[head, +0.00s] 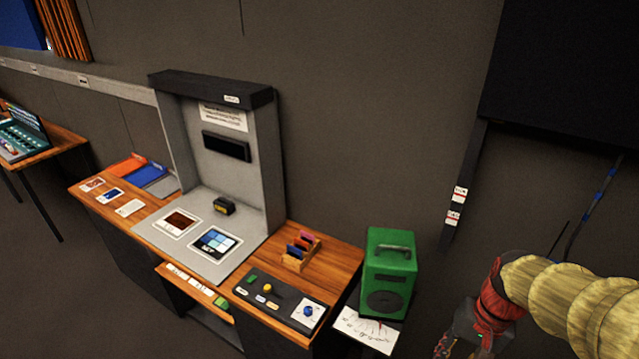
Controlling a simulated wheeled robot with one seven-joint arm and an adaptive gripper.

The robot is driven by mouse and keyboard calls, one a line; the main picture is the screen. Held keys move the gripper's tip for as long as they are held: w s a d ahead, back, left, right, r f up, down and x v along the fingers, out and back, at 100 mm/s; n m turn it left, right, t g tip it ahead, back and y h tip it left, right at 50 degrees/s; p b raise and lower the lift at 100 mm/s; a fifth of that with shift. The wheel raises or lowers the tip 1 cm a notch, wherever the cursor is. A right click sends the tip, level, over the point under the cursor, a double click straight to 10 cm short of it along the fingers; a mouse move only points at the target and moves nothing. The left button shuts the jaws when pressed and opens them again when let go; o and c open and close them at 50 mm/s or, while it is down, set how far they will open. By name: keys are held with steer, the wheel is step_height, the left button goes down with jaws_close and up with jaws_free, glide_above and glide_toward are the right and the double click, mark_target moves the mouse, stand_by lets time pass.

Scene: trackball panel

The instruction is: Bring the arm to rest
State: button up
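My arm, in a yellow ribbed sleeve with a red wrist, reaches in from the right edge of the head view. My gripper (450,345) is dark and sits at the bottom right, partly cut off by the lower edge. Its fingers are too small and dark to tell whether they are open or shut. It is to the right of the green box with a handle (390,272), with a visible gap in the picture. The dark control panel (285,305), with a blue ball and a yellow knob, lies on the wooden desk further left.
The wooden desk (335,262) carries a grey booth (272,150), a small card rack (300,252) and flat cards. A white sheet (365,330) lies below the green box. A dark board (560,80) and a post with labels (462,190) stand behind my arm.

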steer(key=s+a+f+n+t+h+b, duration=0.1)
steer(key=s+a+n+t+b, duration=0.3)
steer(key=b, duration=1)
steer(key=shift+a+f+n+t+h, duration=0.5)
steer(key=shift+a+t, duration=0.5)
steer(key=shift+a, duration=0.9)
steer(key=shift+r, duration=0.1)
step_height(320, 180, down, 20)
steer(key=w+a+b, duration=0.1)
steer(key=b, duration=1.8)
steer(key=shift+w+a+r+b, duration=0.2)
steer(key=shift+w+b, duration=0.1)
steer(key=shift+w, duration=0.05)
